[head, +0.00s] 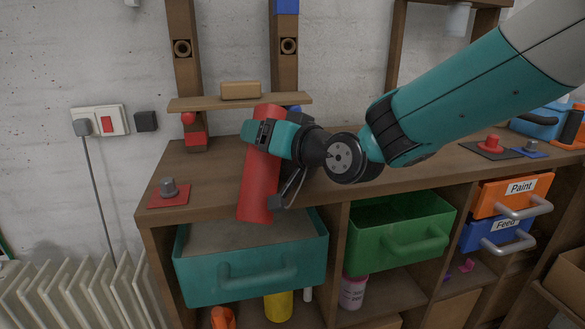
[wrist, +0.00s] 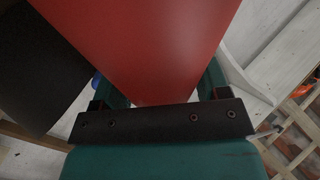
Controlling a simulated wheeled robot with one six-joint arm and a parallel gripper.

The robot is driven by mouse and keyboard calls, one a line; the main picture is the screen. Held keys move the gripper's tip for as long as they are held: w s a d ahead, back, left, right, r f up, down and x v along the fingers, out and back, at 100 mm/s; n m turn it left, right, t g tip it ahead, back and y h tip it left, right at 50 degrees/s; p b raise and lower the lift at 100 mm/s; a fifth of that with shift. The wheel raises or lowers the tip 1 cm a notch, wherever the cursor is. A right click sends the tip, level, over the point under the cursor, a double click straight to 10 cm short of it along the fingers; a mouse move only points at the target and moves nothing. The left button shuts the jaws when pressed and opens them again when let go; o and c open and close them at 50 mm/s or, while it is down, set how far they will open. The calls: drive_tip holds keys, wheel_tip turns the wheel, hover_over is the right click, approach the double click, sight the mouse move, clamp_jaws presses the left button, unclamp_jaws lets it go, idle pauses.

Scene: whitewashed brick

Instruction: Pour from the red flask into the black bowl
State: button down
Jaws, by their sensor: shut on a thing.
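The red flask (head: 258,180) is a long red cylinder, held tilted in the head view with its upper end leaning right. Its lower end overlaps the bench's front edge and the open teal drawer. My gripper (head: 265,134) is shut around its upper part. In the wrist view the red flask (wrist: 145,45) fills the upper middle, beyond the black bar of my gripper (wrist: 160,103). I cannot clearly make out the black bowl. A dark shape (head: 288,190) shows just right of the flask, and a dark surface (wrist: 35,75) is at the wrist view's left; I cannot tell what either is.
The teal drawer (head: 250,285) stands open below the flask. A green drawer (head: 405,235) is open to its right. A small shelf with a tan block (head: 240,90) is behind. A red plate with a grey knob (head: 169,190) sits on the bench's left end.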

sight(276, 114)
drive_tip(key=shift+w+d+f+n+b, duration=0.2)
drive_tip(key=shift+f+b, duration=0.15)
drive_tip(key=shift+f, duration=0.1)
drive_tip(key=shift+w+d+f+n+b, duration=0.2)
drive_tip(key=shift+f+b, duration=0.1)
drive_tip(key=shift+f, duration=0.1)
drive_tip(key=shift+r, duration=0.1)
drive_tip(key=shift+w+r+p, duration=0.2)
drive_tip(key=shift+r+p, duration=0.85)
drive_tip(key=shift+r, duration=0.5)
wheel_tip(276, 114, up, 2)
drive_tip(key=shift+a+r+p, duration=0.1)
drive_tip(key=shift+p, duration=0.5)
drive_tip(key=shift+s, duration=0.2)
